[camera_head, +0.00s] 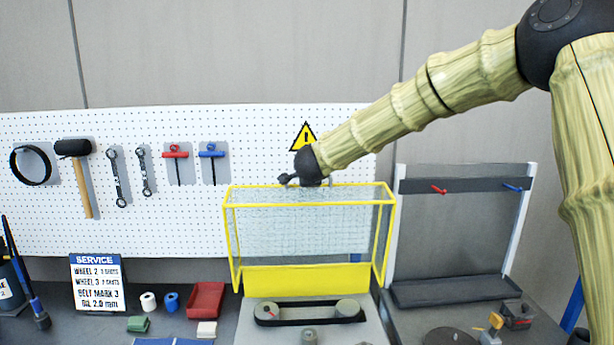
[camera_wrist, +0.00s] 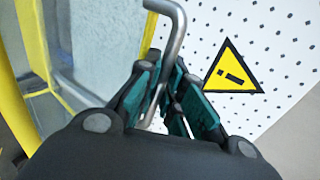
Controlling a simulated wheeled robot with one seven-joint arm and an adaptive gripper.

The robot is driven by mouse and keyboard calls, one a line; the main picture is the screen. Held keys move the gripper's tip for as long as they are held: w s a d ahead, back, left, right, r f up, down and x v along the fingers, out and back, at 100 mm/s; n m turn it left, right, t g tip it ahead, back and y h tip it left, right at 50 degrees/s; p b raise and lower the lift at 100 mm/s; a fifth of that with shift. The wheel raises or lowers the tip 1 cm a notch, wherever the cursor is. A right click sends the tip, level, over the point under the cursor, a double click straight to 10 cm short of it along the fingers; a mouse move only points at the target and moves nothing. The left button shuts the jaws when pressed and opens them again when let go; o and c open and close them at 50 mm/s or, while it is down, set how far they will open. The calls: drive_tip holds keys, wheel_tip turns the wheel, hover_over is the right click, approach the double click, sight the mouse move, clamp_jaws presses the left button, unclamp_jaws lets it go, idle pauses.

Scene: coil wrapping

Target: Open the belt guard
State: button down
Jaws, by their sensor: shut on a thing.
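The belt guard (camera_head: 310,280), a yellow frame with mesh sides, stands upright behind the belt (camera_head: 290,321). The belt runs round two pulleys and lies uncovered in front of the guard. My gripper (camera_head: 300,182) is at the guard's top edge, left of its middle. In the wrist view my gripper (camera_wrist: 172,88) has its teal pads closed around a grey bent rod (camera_wrist: 178,42), which looks like the guard's handle. Yellow frame bars and mesh show to the left of it.
A white pegboard (camera_head: 80,230) with hung tools and a yellow warning sign (camera_head: 304,137) is close behind my gripper. A grey rack (camera_head: 455,290) stands to the right. A service sign (camera_head: 98,283), a red bin (camera_head: 206,299) and small parts sit on the bench at left.

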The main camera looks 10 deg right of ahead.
drive_tip(key=c, duration=1.5)
unclamp_jaws()
drive_tip(key=shift+c, duration=0.2)
drive_tip(key=shift+s, duration=0.1)
drive_tip(key=v, duration=1.1)
drive_tip(key=shift+s+r, duration=0.2)
drive_tip(key=shift+s, duration=0.15)
drive_tip(key=shift+a, duration=0.1)
